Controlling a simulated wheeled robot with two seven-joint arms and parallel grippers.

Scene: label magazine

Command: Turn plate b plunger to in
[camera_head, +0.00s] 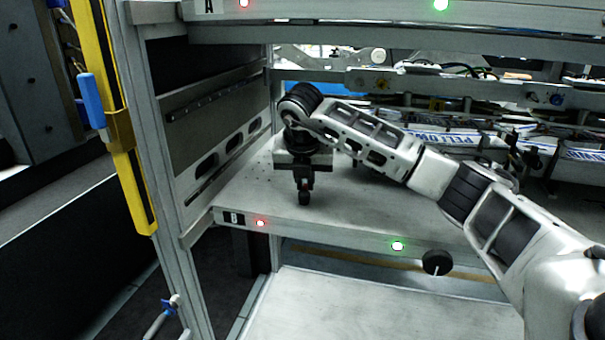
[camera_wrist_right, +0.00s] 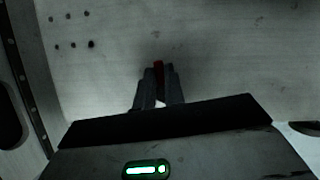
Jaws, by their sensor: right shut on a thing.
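Plate B (camera_head: 350,225) is the grey shelf with a "B" tag at its front left corner. My right gripper (camera_head: 304,197) points straight down over the left part of this plate. My left gripper is not in view.
Plate A (camera_head: 330,12) hangs above. A grey frame post (camera_head: 150,170) and a yellow bar (camera_head: 108,110) stand at left. Printed labels (camera_head: 455,138) lie behind.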

